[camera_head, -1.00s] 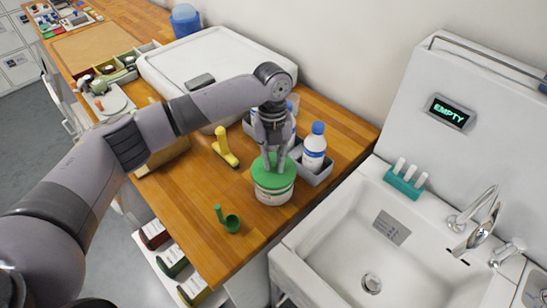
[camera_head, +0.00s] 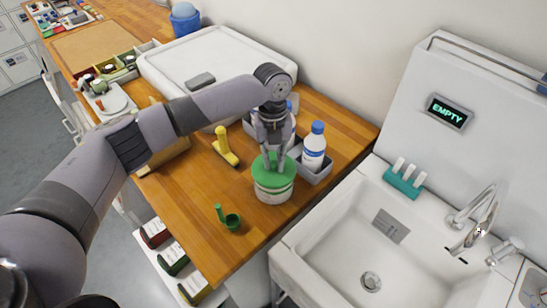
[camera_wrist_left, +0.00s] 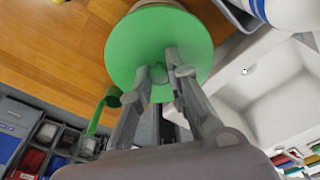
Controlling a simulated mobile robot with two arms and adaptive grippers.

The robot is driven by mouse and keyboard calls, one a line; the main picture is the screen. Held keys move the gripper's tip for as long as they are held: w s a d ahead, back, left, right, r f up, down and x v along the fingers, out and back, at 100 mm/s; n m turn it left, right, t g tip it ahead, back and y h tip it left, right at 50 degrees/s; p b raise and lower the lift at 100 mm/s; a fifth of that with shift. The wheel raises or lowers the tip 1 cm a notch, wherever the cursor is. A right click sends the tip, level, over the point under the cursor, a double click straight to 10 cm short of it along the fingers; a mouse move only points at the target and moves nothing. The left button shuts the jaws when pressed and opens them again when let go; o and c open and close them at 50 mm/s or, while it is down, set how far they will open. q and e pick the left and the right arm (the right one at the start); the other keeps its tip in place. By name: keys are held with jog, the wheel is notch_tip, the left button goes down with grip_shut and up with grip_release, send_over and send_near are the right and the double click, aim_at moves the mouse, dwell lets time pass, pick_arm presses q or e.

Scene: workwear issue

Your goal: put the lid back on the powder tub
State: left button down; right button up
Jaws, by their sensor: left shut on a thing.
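My left gripper (camera_head: 273,163) points down from above, shut on the lid's small central knob. In the left wrist view the lid (camera_wrist_left: 135,50) shows as a green disc, with the fingers (camera_wrist_left: 160,74) closed around its knob; it hides most of the tub. My right gripper is not in view.
A grey caddy (camera_head: 322,176) with a blue-capped bottle (camera_head: 314,148) stands close behind the tub. A green scoop (camera_head: 231,222) lies in front, a yellow tool (camera_head: 225,148) to the left. The sink (camera_head: 335,245) is at right. Counter between scoop and yellow tool is clear.

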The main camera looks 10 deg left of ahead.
pick_arm(q)
jog(key=c, duration=1.5)
grip_release()
jog(key=shift+o, duration=0.5)
jog(key=o, duration=0.4)
jog(key=shift+r+p, duration=3.4)
jog(key=shift+r, duration=0.1)
